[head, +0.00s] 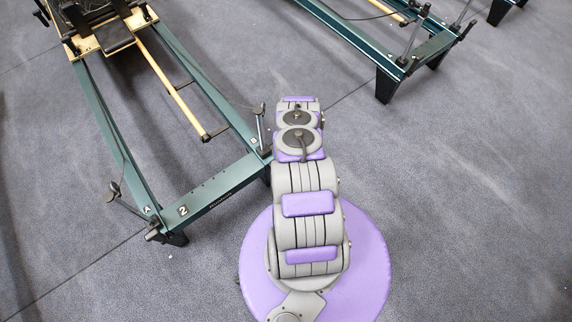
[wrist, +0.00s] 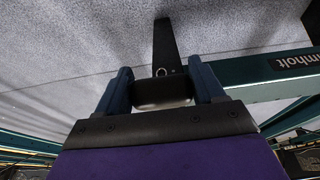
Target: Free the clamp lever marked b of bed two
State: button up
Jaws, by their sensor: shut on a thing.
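Bed two (head: 215,197) is a green-framed reformer at the left of the head view, with a "2" on its end rail. A small "B" label (head: 254,141) is at its right corner, beside my arm, which hides what lies behind it there. In the wrist view, my gripper (wrist: 163,88) is shut with its two blue fingers on either side of a dark rounded handle (wrist: 163,94), which looks like clamp lever b; its marking is not visible. The bed's green rail (wrist: 272,68) runs to the right of it.
A black tapered piece (wrist: 165,45), perhaps a leg, stands just beyond the handle. An upright post with a dark knob (head: 259,114) rises near the B corner. Another green reformer (head: 432,45) stands at the upper right. Grey floor (head: 470,190) is open on the right.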

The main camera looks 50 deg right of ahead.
jog(key=shift+f+t, duration=0.5)
jog(key=shift+f, duration=0.05)
jog(key=o, duration=1.4)
jog(key=shift+o, duration=0.2)
jog(key=p+v, duration=0.6)
jog(key=v, duration=1.1)
jog(key=shift+s+a, duration=0.15)
jog(key=shift+a, duration=0.05)
jog(key=shift+r, duration=0.1)
